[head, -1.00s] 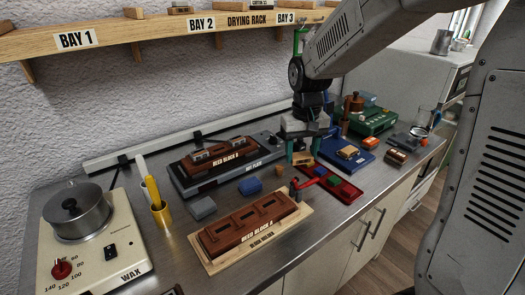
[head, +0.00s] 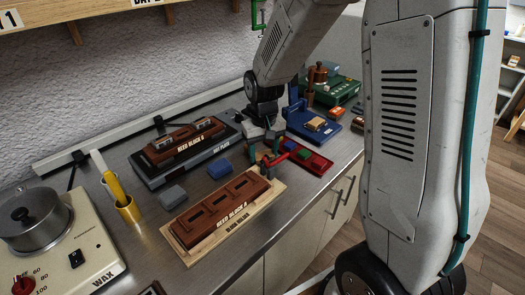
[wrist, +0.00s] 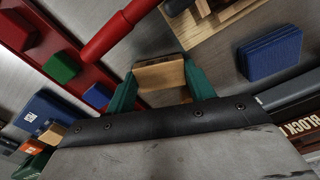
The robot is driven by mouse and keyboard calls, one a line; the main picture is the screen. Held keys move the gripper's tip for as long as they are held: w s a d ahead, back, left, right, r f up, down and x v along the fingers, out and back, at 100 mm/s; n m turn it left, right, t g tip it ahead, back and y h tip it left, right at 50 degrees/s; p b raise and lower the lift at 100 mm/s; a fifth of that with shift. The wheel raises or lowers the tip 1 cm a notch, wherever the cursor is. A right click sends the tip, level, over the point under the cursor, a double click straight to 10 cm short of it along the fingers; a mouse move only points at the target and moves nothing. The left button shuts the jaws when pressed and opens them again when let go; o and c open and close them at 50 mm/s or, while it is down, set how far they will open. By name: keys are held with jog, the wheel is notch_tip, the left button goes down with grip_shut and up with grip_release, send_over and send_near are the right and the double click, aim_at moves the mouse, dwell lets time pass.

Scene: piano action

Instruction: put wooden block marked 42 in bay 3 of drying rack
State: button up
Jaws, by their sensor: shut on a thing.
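A small wooden block (wrist: 160,75) is between the teal fingers of my gripper (wrist: 163,84) in the wrist view. My gripper is shut on it, and no number shows on the face I see. In the head view my gripper (head: 263,146) is low over the bench, beside the red tray and behind the block holder. The block is not clear there. The drying rack shelf (head: 85,22) is cut off at the top left of the head view. Its bay 3 is out of view.
A red tray (head: 318,166) with coloured blocks lies right of my gripper. A red-handled tool (wrist: 115,28) is close to the held block. The block holder (head: 190,257), hot plate (head: 150,180), blue blocks (head: 219,169) and wax pot (head: 33,222) crowd the bench.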

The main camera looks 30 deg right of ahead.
jog(key=o, duration=0.9)
jog(key=shift+f, duration=0.1)
jog(key=shift+o, duration=0.2)
